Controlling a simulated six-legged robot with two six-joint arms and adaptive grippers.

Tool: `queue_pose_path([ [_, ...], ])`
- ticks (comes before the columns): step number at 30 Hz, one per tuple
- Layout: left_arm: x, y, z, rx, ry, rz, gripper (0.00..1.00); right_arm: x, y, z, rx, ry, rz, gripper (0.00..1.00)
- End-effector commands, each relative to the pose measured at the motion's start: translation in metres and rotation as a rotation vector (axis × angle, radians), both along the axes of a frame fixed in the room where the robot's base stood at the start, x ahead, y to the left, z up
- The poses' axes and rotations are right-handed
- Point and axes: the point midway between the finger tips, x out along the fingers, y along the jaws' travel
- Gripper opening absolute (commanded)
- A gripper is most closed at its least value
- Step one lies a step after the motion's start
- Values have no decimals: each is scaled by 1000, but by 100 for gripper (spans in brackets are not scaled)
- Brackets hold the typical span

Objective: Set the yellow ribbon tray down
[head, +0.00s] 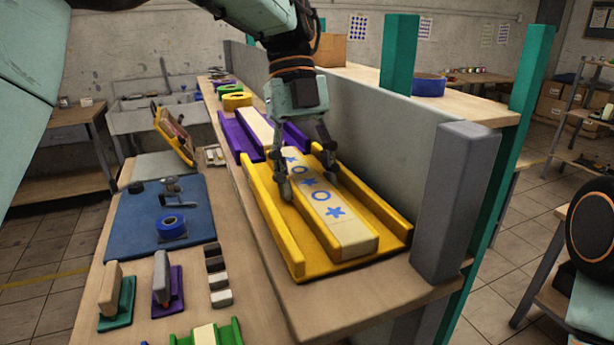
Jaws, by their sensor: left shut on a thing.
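The yellow ribbon tray (375,217) is at the middle of the head view, over the raised wooden shelf. It has two yellow side rails, and a long cream bar (352,238) printed with blue stars and circles runs down its middle. My left gripper (308,183) comes from above, its fingers on either side of the cream bar, shut on it. The tray looks level and on or very close to the shelf; I cannot tell whether it touches. My right gripper is not in view.
A purple tray (233,136) with a cream bar lies just behind, close to the yellow tray. A grey panel (375,125) and grey post (455,200) stand along the right. Bare shelf (400,285) shows in front.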

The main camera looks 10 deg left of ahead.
Motion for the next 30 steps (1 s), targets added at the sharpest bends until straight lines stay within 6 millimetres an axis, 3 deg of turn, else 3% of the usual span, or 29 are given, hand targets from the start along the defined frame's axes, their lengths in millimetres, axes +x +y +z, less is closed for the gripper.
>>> queue_pose_path([
  [12,-1,0,-5,0,5,0,2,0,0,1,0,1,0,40],
  [13,-1,0,-5,0,5,0,55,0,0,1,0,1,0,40],
  [20,-1,0,-5,0,4,0,74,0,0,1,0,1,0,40],
  [30,-1,0,-4,1,3,0,75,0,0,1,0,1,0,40],
])
